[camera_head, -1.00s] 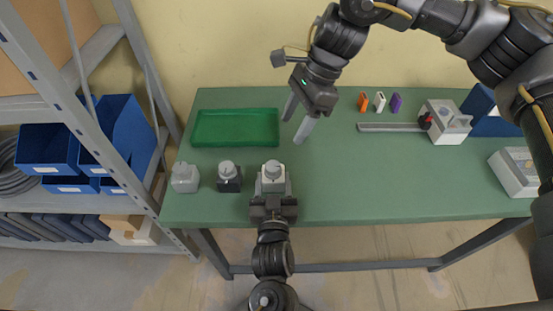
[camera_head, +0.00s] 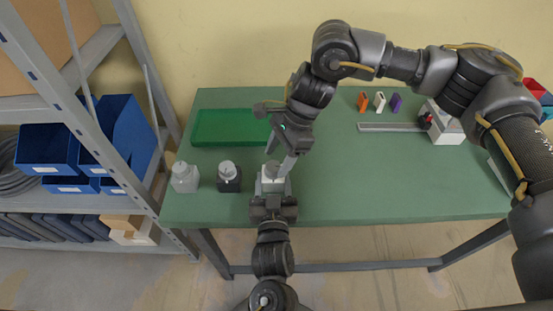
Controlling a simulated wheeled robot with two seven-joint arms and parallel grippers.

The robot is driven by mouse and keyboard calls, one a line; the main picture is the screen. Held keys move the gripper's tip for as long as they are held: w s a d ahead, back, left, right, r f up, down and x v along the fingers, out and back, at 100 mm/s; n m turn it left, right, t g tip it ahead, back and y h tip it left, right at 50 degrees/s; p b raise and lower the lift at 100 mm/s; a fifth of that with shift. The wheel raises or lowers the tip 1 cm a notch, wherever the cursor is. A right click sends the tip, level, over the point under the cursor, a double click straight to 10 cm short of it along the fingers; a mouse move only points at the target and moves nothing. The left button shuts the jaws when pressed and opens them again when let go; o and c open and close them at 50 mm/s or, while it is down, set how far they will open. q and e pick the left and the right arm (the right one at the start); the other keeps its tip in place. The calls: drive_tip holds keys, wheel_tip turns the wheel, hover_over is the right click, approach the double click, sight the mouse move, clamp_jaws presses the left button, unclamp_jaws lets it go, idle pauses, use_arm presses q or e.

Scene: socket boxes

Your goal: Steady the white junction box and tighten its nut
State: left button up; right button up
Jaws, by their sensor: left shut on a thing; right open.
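The white junction box (camera_head: 267,187) stands upright near the front edge of the green table, with its round nut (camera_head: 272,167) on top. My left gripper (camera_head: 273,196) comes in from the front and is shut on the white box. My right gripper (camera_head: 279,160) reaches down from above and is open, with its fingers at about the height of the nut. One finger covers part of the nut and box, so I cannot tell whether the fingers touch the nut.
A black box (camera_head: 229,180) and a grey box (camera_head: 185,179) stand to the left. A green tray (camera_head: 215,143) lies behind them. Orange, white and purple pieces (camera_head: 379,101) stand at the back, near a metal rail (camera_head: 390,127). The right middle of the table is clear.

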drive_tip(key=shift+x, duration=0.8)
drive_tip(key=shift+c, duration=0.3)
drive_tip(key=c, duration=0.9)
drive_tip(key=shift+c, duration=0.2)
